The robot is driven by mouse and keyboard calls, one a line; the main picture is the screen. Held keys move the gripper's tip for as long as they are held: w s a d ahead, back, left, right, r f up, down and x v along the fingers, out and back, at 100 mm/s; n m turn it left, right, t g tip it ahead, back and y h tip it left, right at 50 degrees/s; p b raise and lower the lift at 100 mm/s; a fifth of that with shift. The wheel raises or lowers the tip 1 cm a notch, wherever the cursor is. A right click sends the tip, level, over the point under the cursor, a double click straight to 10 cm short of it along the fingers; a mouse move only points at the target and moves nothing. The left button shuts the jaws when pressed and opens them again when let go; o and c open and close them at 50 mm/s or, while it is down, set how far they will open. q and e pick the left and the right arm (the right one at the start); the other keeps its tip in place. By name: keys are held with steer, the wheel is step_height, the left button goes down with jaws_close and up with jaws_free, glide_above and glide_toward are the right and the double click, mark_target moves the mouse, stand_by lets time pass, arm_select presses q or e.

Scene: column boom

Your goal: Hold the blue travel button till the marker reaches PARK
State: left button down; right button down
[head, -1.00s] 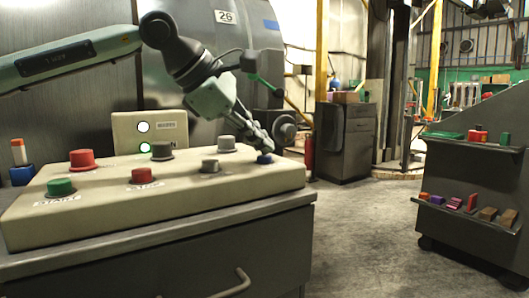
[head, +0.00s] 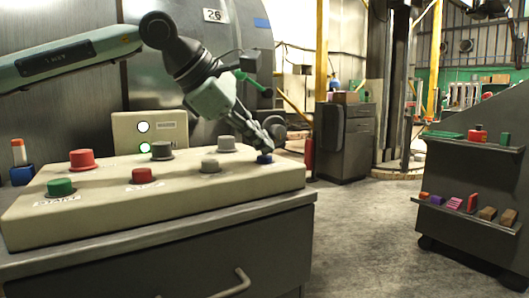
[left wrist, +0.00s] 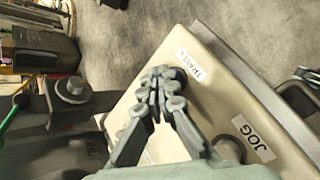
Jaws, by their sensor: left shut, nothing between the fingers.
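The blue travel button (head: 265,159) is at the right end of the cream button panel (head: 110,210). My left gripper (head: 264,147) is shut and empty, pointing down at the button from above. In the left wrist view, the shut fingertips (left wrist: 163,76) cover most of the button (left wrist: 179,73), beside the TRAVEL label (left wrist: 188,66). I cannot tell whether they touch it or press it down. I cannot make out the marker or a PARK sign. My right gripper is not in view.
Red, green and grey buttons (head: 83,159) share the panel. A box with two lit lamps (head: 150,132) stands behind it. A shelf cart (head: 470,190) with small blocks stands at right. A grey cabinet (head: 345,142) stands farther back, with open floor (head: 365,235) between.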

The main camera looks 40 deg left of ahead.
mark_target(262, 156)
arm_select(q)
steer(key=shift+r, duration=0.1)
steer(key=shift+r+p, duration=0.85)
step_height(262, 156, up, 5)
steer(key=p, duration=0.4)
steer(key=shift+r, duration=0.1)
steer(key=shift+d, duration=0.1)
stand_by(0.6)
